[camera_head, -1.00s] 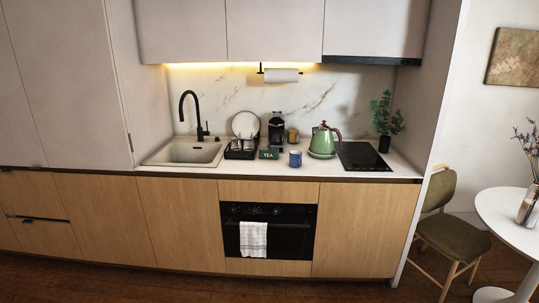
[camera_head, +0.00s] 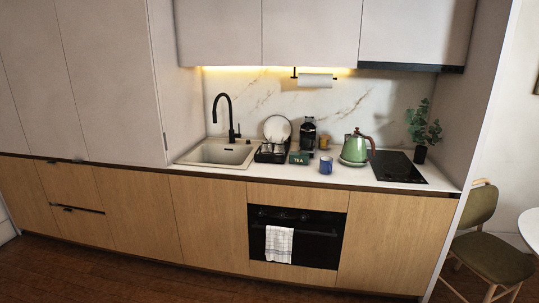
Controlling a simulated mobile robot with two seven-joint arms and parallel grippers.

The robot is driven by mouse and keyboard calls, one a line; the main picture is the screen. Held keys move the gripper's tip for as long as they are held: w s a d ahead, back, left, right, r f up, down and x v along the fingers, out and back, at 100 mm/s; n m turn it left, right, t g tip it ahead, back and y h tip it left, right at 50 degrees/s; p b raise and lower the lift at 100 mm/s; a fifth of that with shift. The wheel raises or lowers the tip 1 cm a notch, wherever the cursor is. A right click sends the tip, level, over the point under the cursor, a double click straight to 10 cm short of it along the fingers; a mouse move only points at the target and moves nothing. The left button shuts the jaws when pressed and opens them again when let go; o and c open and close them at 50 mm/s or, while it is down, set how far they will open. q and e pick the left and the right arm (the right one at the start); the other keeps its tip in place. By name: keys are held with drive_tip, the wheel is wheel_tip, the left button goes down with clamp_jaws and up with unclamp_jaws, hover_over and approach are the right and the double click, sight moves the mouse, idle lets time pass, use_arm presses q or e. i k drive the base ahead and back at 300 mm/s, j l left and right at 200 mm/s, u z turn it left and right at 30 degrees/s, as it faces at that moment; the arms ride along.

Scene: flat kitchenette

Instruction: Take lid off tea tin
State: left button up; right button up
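The tea tin (camera_head: 299,158) is a small dark green box marked TEA. It stands near the front of the white counter, between the dish rack and a blue mug. Its lid appears to be on, though the tin is small in this view. Neither of my grippers shows in the head view.
A blue mug (camera_head: 326,166) stands just right of the tin, and a green kettle (camera_head: 355,149) stands beyond it. A dish rack (camera_head: 270,153) with plates is to the left, beside the sink (camera_head: 218,153). A coffee machine (camera_head: 308,134) is behind. The floor (camera_head: 150,272) before the cabinets is clear.

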sight(299, 153)
drive_tip(key=i+l+u, duration=0.25)
drive_tip(key=i+u, duration=0.15)
drive_tip(key=i+l+u, duration=0.45)
drive_tip(key=i+l, duration=0.2)
drive_tip(key=i+l+u, duration=0.1)
drive_tip(key=l, duration=0.35)
drive_tip(key=i+l, duration=0.3)
